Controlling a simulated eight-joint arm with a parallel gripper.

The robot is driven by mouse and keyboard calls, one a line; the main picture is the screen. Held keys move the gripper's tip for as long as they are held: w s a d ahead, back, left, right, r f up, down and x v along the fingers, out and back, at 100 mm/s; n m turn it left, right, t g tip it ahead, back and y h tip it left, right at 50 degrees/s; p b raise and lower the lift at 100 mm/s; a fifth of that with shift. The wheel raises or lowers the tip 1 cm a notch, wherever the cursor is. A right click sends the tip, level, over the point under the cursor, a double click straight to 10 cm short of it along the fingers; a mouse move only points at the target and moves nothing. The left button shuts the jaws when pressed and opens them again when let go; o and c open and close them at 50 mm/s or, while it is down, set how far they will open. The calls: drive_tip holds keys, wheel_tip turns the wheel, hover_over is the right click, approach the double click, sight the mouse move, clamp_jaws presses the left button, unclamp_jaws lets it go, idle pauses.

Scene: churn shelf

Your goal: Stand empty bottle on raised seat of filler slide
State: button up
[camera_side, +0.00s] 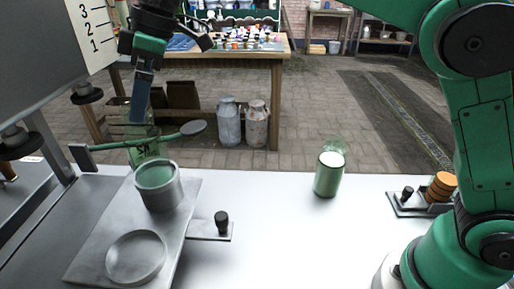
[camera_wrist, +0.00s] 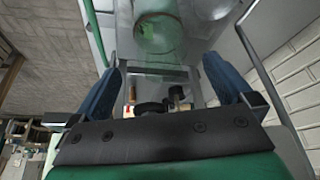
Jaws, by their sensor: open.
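The filler slide (camera_side: 95,255) is a grey plate at the lower left of the side view, with a raised round seat (camera_side: 160,200) and a flat ring in front of it. A clear greenish bottle (camera_side: 143,148) shows faintly at the raised seat, upright or nearly so; I cannot tell whether its base rests fully in it. My gripper (camera_side: 138,118) is above, its fingers at the bottle's upper part. In the wrist view my gripper (camera_wrist: 163,62) has its blue fingers apart, and a round greenish glass shape (camera_wrist: 158,33) shows beyond them.
A green lever (camera_side: 140,142) with a grey disc crosses close to the bottle. A grey tank (camera_side: 45,55) with a number scale stands at upper left. A green-white container (camera_side: 329,177) stands on the white table. A black-knobbed handle (camera_side: 221,222) sticks out from the slide. The table's middle is clear.

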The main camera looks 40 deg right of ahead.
drive_tip(key=s+d+r+m+t+h, duration=0.1)
drive_tip(key=s+d+r+m+t, duration=0.1)
drive_tip(key=d+r+m, duration=0.55)
drive_tip(key=s+d+f+m+t+h, duration=0.1)
drive_tip(key=s+d+f+m, duration=0.2)
drive_tip(key=s+d+f, duration=0.3)
drive_tip(key=s+d+f+m+t+h, duration=0.2)
drive_tip(key=s+d+f, duration=0.4)
drive_tip(key=f, duration=0.6)
drive_tip(key=shift+f+m, duration=0.25)
drive_tip(key=shift+m, duration=0.3)
drive_tip(key=shift+s, duration=0.1)
